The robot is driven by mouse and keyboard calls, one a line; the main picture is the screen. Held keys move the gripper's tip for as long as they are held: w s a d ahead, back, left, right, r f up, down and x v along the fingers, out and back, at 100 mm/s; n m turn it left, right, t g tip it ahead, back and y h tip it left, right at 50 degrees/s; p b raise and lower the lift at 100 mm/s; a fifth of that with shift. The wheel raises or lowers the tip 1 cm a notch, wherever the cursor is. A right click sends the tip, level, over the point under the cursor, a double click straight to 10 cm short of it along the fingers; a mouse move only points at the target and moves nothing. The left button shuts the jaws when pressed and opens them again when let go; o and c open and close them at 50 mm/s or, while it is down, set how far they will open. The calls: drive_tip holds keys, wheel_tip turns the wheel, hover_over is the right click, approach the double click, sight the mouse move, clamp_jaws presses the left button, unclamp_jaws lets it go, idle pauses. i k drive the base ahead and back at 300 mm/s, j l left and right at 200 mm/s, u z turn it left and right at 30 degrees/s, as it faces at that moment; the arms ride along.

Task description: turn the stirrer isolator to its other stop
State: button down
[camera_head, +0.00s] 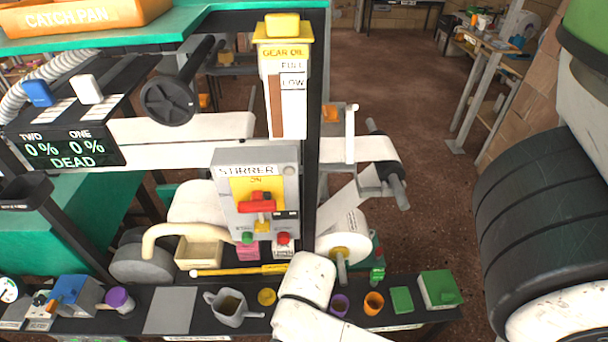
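The stirrer isolator is on a grey box labelled STIRRER (284,183), mounted on a dark post. Its red handle (257,207) lies roughly crosswise over a yellow plate (241,187). A small red part shows above the handle and a yellow part below it. The stop markings are too small to read. A green button (247,238) and a red button (284,238) sit below the handle. White links that look like my arm rise from the bottom edge, below and right of the box. My gripper's fingers do not show, and nothing visibly touches the handle.
A gear oil gauge (286,100) stands above the box. A black handwheel (169,101) is to its left. A white paper web (175,128) runs behind. A dark bench (140,312) below holds a grey jug (230,306), small cups and blocks. Bare floor shows at upper right.

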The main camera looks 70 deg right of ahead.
sight(260, 201)
drive_tip(key=z, duration=0.7)
